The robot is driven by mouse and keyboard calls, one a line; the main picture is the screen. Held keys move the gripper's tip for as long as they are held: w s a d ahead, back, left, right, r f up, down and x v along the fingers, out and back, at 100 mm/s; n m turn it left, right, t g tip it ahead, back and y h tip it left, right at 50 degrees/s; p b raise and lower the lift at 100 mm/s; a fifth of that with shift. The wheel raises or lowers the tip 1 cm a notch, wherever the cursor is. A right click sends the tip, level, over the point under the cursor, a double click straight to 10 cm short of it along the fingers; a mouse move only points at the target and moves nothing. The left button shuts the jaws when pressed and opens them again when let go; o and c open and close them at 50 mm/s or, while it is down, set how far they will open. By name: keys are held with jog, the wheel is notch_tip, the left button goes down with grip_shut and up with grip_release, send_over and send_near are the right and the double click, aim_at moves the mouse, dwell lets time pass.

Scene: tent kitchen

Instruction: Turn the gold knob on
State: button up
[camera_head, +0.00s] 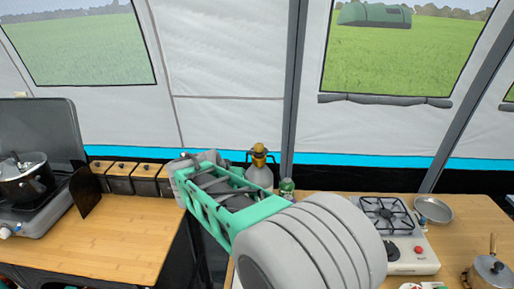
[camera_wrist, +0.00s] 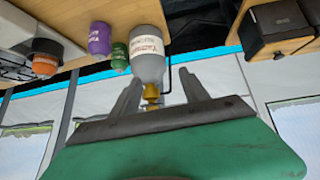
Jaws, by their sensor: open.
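The gold knob (camera_head: 259,150) sits on top of a grey gas bottle (camera_head: 260,175) behind my arm, near the tent wall. In the wrist view, which is upside down, the gold knob (camera_wrist: 151,92) shows between my two fingers, closer to the left one. The bottle's grey body (camera_wrist: 148,60) with red lettering shows beyond the fingertips. My gripper (camera_wrist: 160,76) is open and empty. I cannot tell how far the knob is in depth from the fingers. In the head view my fingertips are not clear.
A green canister (camera_head: 287,188) stands right beside the bottle; a purple one (camera_wrist: 100,38) shows in the wrist view. The left counter (camera_head: 120,230) holds a pot (camera_head: 27,180) and dark boxes (camera_head: 120,178).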

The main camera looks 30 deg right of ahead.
aim_at(262, 144)
jog(key=w+d+m+h, duration=0.2)
jog(key=d+h, duration=0.1)
jog(key=w+d+r+m+h+b, duration=0.1)
jog(key=w+d+m+h, duration=0.1)
jog(key=w+d+h, duration=0.1)
jog(key=w+d+m+h+b, duration=0.1)
jog(key=w+d+m+h, duration=0.1)
jog(key=d, duration=0.3)
jog(key=shift+w+r+h, duration=0.35)
jog(key=shift+w+h, duration=0.4)
jog(key=shift+h, duration=0.15)
jog(key=shift+d+r+m+h, duration=0.25)
jog(key=shift+r+m+h, duration=0.05)
jog(key=shift+g, duration=0.4)
jog(key=p+x, duration=0.1)
jog(key=x, duration=0.6)
jog(key=shift+d+r, duration=0.1)
jog(key=shift+d, duration=0.2)
grip_shut()
